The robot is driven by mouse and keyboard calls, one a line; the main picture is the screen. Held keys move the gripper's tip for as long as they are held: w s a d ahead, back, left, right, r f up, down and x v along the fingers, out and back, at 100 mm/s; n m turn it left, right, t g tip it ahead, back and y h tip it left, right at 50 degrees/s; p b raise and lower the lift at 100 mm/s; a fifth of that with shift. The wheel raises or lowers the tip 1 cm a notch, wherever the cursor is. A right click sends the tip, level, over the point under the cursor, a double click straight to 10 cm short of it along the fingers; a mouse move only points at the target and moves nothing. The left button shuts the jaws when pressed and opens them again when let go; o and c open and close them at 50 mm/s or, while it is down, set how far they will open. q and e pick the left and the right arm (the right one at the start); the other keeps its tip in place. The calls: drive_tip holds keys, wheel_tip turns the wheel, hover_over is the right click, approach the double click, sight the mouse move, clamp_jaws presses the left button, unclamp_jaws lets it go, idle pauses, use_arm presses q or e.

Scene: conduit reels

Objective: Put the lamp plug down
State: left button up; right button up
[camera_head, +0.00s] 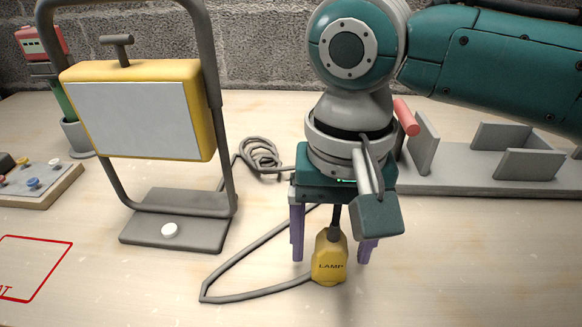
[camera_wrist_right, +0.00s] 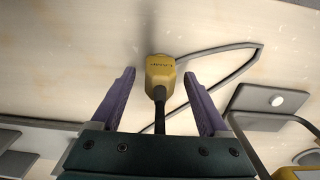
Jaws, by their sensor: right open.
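The yellow lamp plug (camera_head: 330,262), marked LAMP, is at the table surface below my right gripper. A dark stem rises from its top, and a grey cable runs from it to the left. My right gripper (camera_head: 331,255) points down with its purple fingers apart, one on each side of the plug. In the right wrist view the plug (camera_wrist_right: 160,72) lies between the spread fingertips (camera_wrist_right: 158,78), with gaps on both sides. The yellow work lamp (camera_head: 140,110) stands on a grey base to the left. My left gripper is not in view.
The grey cable (camera_head: 240,262) loops on the table and coils behind the lamp base. A grey rack with upright plates (camera_head: 490,180) is at the right. A red outlined square (camera_head: 35,265) and a button board (camera_head: 40,185) are at the left. The front table area is clear.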

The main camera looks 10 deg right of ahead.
sight(332, 238)
wheel_tip(332, 238, up, 11)
drive_tip(key=p, duration=0.2)
drive_tip(key=shift+p, duration=0.3)
drive_tip(key=s+a+f+n+t+y, duration=0.2)
drive_tip(key=s+a+f+n+y, duration=0.2)
drive_tip(key=s+f, duration=0.3)
drive_tip(key=s+d+n+t+h, duration=0.1)
drive_tip(key=s+d+h, duration=0.2)
drive_tip(key=s+d, duration=0.6)
drive_tip(key=d, duration=0.3)
drive_tip(key=shift+s+f+t+h, duration=0.15)
drive_tip(key=shift+f+t+h, duration=0.15)
drive_tip(key=shift+h, duration=0.1)
drive_tip(key=shift+d, duration=0.1)
